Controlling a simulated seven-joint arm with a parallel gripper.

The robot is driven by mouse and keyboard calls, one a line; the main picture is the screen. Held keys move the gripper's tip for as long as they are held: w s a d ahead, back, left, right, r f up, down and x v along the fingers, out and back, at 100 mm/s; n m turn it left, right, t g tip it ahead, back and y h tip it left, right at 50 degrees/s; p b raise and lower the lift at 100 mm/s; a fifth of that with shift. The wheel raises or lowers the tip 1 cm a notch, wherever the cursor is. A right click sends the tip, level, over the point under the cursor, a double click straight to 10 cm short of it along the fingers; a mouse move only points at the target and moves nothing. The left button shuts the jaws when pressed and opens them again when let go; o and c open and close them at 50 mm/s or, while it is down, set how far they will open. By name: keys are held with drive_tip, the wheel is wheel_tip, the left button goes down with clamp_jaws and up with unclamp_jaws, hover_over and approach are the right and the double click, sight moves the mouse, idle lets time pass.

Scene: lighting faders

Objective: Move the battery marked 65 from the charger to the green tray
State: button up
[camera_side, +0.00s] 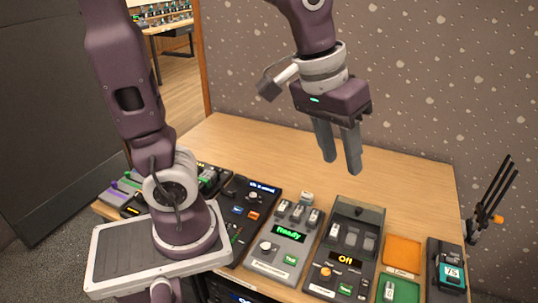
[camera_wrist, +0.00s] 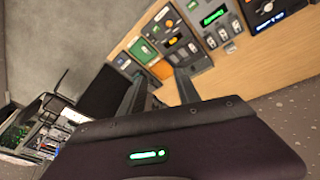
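My gripper (camera_side: 340,168) hangs above the table, its two fingers apart with nothing between them. The fingers also show in the wrist view (camera_wrist: 162,88). The green tray (camera_side: 406,291) lies at the front right, and a small pale item or label shows at its left. No marking 65 is readable. Small battery-like blocks sit in the unit showing "Ready" (camera_side: 273,232) and in the unit showing "Off" (camera_side: 325,272). I cannot tell which is the charger. A dark unit (camera_side: 434,262) at the right shows "75".
An orange tray (camera_side: 402,252) lies behind the green tray. A black console (camera_side: 246,205) and fader panels stand at the left. A dark rack with an orange clip (camera_side: 497,219) rises at the right edge. The back of the wooden table (camera_side: 270,150) is clear.

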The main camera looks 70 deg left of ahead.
drive_tip(key=s+a+m+t, duration=0.2)
drive_tip(key=s+a+m, duration=0.1)
drive_tip(key=s, duration=0.8)
drive_tip(key=shift+s+y, duration=0.4)
